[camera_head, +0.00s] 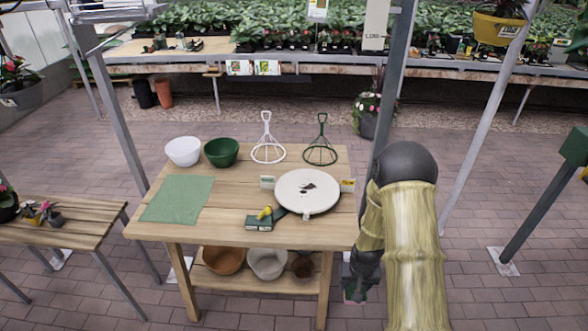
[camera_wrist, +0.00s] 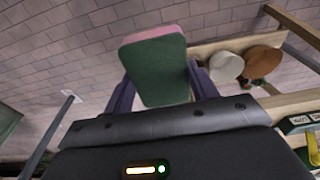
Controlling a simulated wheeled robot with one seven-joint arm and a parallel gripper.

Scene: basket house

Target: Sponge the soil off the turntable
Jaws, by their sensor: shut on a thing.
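The turntable (camera_head: 298,204) is a round white disc on the right part of the wooden table in the head view. A small patch of dark soil (camera_head: 307,187) lies near its middle. My gripper (camera_wrist: 160,82) is shut on a sponge (camera_wrist: 158,70), pink with a green face, held between the two fingers in the wrist view. In the head view my gripper is low beside the table's right edge, below and apart from the turntable. The sponge shows there only as a small pink and green bit (camera_head: 354,296).
The wooden table (camera_head: 225,226) also holds a green cloth (camera_head: 177,199), white (camera_head: 183,151) and green (camera_head: 221,152) bowls, two wire stands (camera_head: 268,140) and a yellow-handled tool (camera_head: 265,213) on a dark green item. Pots (camera_head: 223,260) sit on the lower shelf. A metal post (camera_head: 388,90) rises behind my arm.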

